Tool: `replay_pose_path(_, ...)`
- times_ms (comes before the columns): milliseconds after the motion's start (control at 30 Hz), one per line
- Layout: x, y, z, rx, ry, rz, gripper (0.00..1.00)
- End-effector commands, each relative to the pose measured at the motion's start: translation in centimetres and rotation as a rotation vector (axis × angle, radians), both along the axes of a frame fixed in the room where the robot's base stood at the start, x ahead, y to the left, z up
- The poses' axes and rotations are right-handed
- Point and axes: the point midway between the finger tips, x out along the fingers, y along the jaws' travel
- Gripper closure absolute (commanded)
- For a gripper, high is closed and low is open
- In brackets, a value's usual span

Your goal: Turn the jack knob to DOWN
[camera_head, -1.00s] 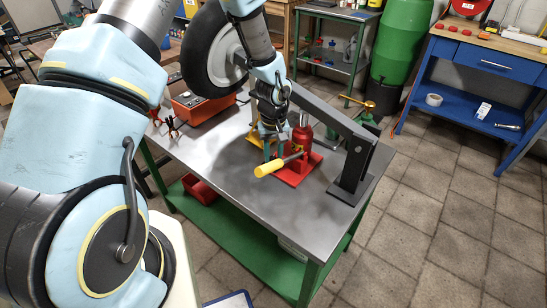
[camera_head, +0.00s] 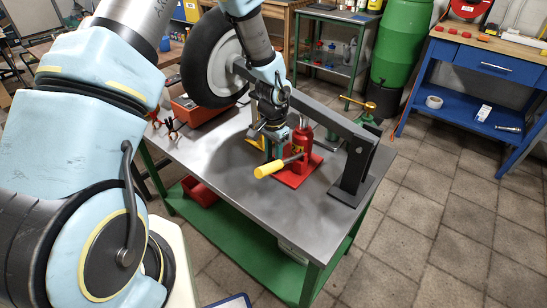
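A red bottle jack (camera_head: 300,141) stands on a red base plate (camera_head: 292,181) on the grey metal workbench top. A handle with a yellow grip (camera_head: 267,170) sticks out from the jack toward the lower left. The jack knob itself is too small or hidden to make out. My gripper (camera_head: 272,147) is just left of the jack, low over the bench, above the yellow handle. Its fingers point down; the picture is too small to show whether they are apart or touching anything.
A dark angled metal frame (camera_head: 356,160) holds a black wheel (camera_head: 211,60) over the bench (camera_head: 245,190). A red box (camera_head: 195,105) lies at the back left. A green thing with a brass top (camera_head: 369,110) stands behind the frame. The bench front is clear.

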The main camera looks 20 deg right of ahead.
Motion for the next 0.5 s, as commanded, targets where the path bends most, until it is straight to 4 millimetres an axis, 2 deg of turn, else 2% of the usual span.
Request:
replay_pose_path(200, 0.05, -0.07, 0.09, -0.002, -0.001, -0.155, 1.00)
replay_pose_path(500, 0.08, -0.08, 0.09, -0.002, -0.002, -0.283, 1.00)
